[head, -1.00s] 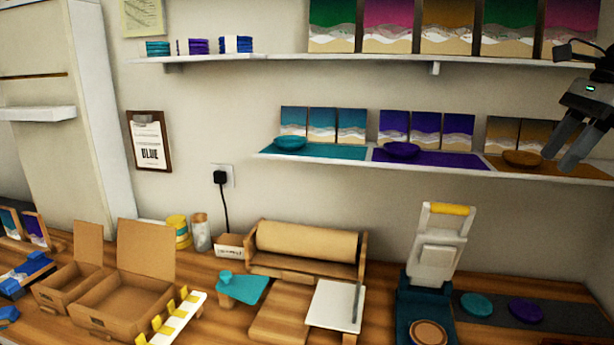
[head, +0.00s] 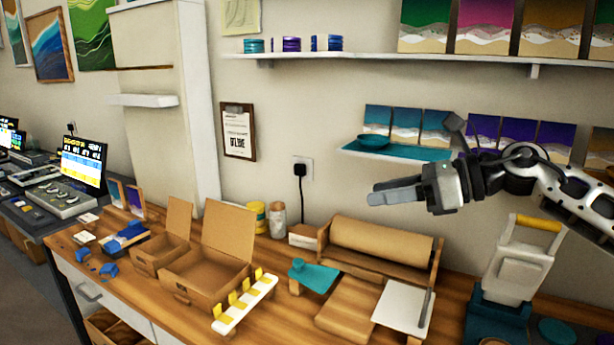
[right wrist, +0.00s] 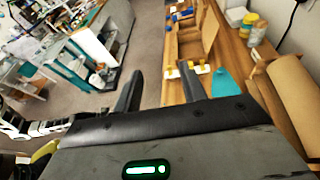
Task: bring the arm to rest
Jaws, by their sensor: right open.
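My right gripper (head: 372,194) reaches in from the right in the head view, pointing left. It is in the air above the workbench, in front of the wall and below the picture shelf. In the right wrist view its two dark fingers (right wrist: 158,92) stand apart with nothing between them. My left gripper shows in neither view.
Below are open cardboard boxes (head: 213,281), a white strip with yellow clips (head: 246,304), a paper roll (head: 381,246) and a white press (head: 519,271). The shelf (head: 405,152) with pictures is behind the right arm. Open floor (right wrist: 147,50) shows in the wrist view.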

